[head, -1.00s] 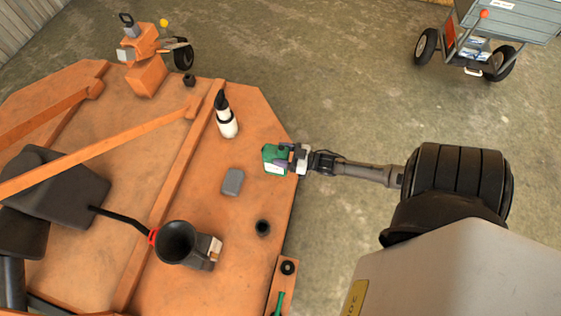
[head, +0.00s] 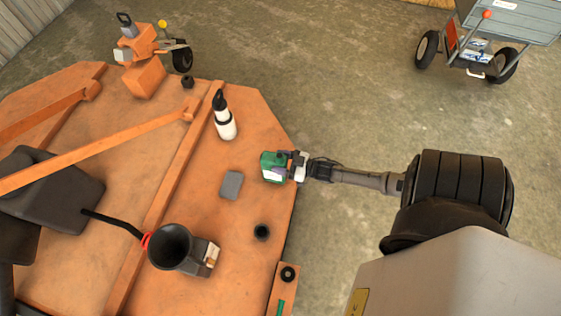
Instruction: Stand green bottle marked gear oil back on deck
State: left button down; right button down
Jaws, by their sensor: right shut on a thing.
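The green bottle (head: 270,165) is at the right edge of the orange deck (head: 256,192), with a pale label patch on its near side. My right gripper (head: 290,166) reaches in from the right and is shut on the bottle. The marking on the bottle is too small to read. From this angle I cannot tell whether its base touches the deck. My left gripper is not in view.
An orange bar (head: 165,200) crosses the deck. A grey cart (head: 500,30) stands at upper right.

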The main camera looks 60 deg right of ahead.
jog(key=shift+f, duration=0.1)
jog(key=c, duration=0.6)
grip_release()
jog(key=o, duration=0.3)
jog(key=shift+r, duration=0.2)
jog(key=s+p, duration=0.1)
jog(key=s, duration=0.3)
jog(key=s+d+p, duration=0.1)
jog(key=s+p, duration=0.1)
jog(key=s, duration=0.2)
jog(key=s+d+p, duration=0.1)
jog(key=s, duration=0.2)
jog(key=shift+s+d+f, duration=0.1)
jog(key=shift+s+d, duration=0.05)
jog(key=shift+s, duration=0.25)
